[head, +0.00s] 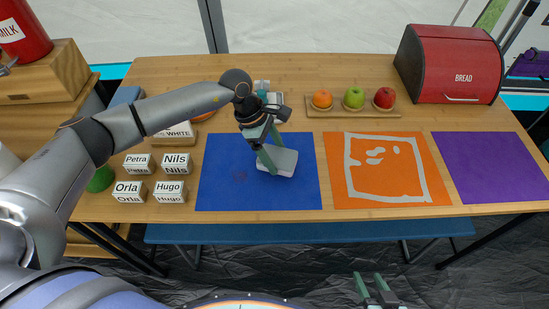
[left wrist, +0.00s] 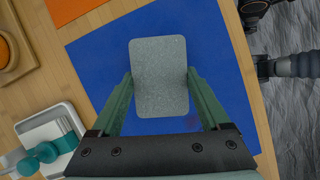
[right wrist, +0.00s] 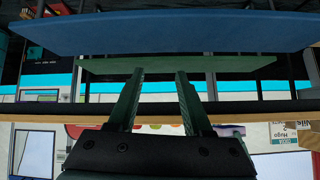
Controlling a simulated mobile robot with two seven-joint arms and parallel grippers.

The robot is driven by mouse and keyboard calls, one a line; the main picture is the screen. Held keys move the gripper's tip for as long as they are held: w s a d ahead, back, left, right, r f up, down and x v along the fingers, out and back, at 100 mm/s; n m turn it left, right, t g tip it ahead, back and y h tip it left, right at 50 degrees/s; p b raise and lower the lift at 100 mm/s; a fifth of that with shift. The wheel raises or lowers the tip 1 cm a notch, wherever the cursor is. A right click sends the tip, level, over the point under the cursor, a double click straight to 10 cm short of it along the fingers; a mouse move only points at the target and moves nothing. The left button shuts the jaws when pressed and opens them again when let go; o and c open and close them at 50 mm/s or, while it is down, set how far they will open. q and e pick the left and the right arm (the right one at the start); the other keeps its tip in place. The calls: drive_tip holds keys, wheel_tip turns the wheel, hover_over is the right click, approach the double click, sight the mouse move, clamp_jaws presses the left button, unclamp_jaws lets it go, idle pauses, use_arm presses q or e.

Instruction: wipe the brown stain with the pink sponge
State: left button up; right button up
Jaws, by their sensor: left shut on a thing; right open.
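My left gripper (head: 268,160) is shut on a pale grey block (head: 282,162), at or just above the blue mat (head: 215,195). No pink sponge shows; the block looks grey. In the left wrist view the grey block (left wrist: 160,75) sits between the two green fingers of my left gripper (left wrist: 160,80), with the blue mat (left wrist: 90,60) beneath.
An orange mat (head: 435,175) with white marks and a purple mat (head: 490,165) lie to the right. Behind stand a fruit tray (head: 340,112) and a red bread box (head: 455,65). Name cards (head: 130,190) stand left. A white tray (left wrist: 30,125) with a teal item is behind the blue mat.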

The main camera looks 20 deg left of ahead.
use_arm(q)
drive_tip(key=shift+s+a+r, duration=0.1)
drive_tip(key=shift+a+r, duration=0.05)
drive_tip(key=shift+r, duration=0.4)
drive_tip(key=shift+r+p, duration=0.65)
drive_tip(key=shift+r, duration=0.1)
drive_tip(key=shift+r+p, duration=0.35)
drive_tip(key=shift+r, duration=0.35)
drive_tip(key=shift+r+p, duration=0.35)
drive_tip(key=shift+r, duration=0.55)
use_arm(e)
drive_tip(key=s+d, duration=0.1)
drive_tip(key=s+d+h, duration=0.1)
drive_tip(key=s, duration=0.1)
drive_tip(key=shift+d+r, duration=0.15)
drive_tip(key=shift+r, duration=0.25)
drive_tip(key=shift+w+r, duration=0.1)
drive_tip(key=shift+w, duration=0.1)
